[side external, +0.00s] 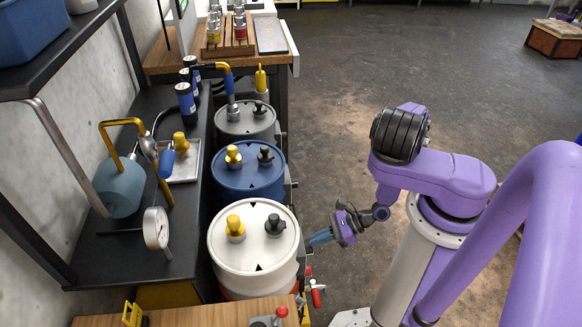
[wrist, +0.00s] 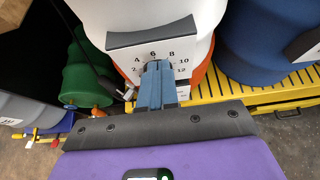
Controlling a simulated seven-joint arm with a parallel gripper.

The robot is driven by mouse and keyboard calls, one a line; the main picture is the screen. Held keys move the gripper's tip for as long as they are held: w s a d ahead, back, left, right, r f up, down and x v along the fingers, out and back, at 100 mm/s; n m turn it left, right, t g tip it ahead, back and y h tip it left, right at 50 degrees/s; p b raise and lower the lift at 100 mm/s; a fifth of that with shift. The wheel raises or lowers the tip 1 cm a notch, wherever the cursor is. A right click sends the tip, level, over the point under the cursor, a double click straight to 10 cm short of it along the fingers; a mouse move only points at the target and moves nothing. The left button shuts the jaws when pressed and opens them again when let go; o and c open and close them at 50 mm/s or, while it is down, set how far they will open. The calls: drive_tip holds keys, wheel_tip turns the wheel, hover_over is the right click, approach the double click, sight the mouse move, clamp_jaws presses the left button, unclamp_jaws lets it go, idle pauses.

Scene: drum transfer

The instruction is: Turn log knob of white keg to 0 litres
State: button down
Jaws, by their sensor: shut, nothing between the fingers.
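The white keg (side external: 253,262) stands nearest in the row of drums in the side view, with a yellow cap (side external: 236,228) and a black cap (side external: 275,224) on its lid. In the wrist view the white keg (wrist: 112,14) carries a white log plate (wrist: 183,50) with numbers from 2 to 12 around an arc. My gripper (side external: 311,240) is shut and empty at the keg's right side. Its blue fingers (wrist: 157,64) overlap the middle of the plate, just under the 6. They hide the knob and its pointer, and I cannot tell whether they touch it.
A blue drum (side external: 247,182) and a grey drum (side external: 245,124) stand behind the white keg. A red-handled tap (side external: 317,294) sticks out low beside my gripper. The wrist view shows a green drum (wrist: 85,72) at left and a yellow slotted platform (wrist: 278,94). Open floor lies to the right.

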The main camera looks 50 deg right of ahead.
drive_tip(key=shift+s+a, duration=0.35)
drive_tip(key=shift+a, duration=0.05)
drive_tip(key=shift+s+a+f, duration=0.1)
drive_tip(key=shift+s+a, duration=0.25)
idle(0.5)
drive_tip(key=s+d, duration=0.4)
drive_tip(key=shift+s+r, duration=0.2)
drive_tip(key=shift+r, duration=0.2)
idle(0.5)
drive_tip(key=shift+d, duration=0.15)
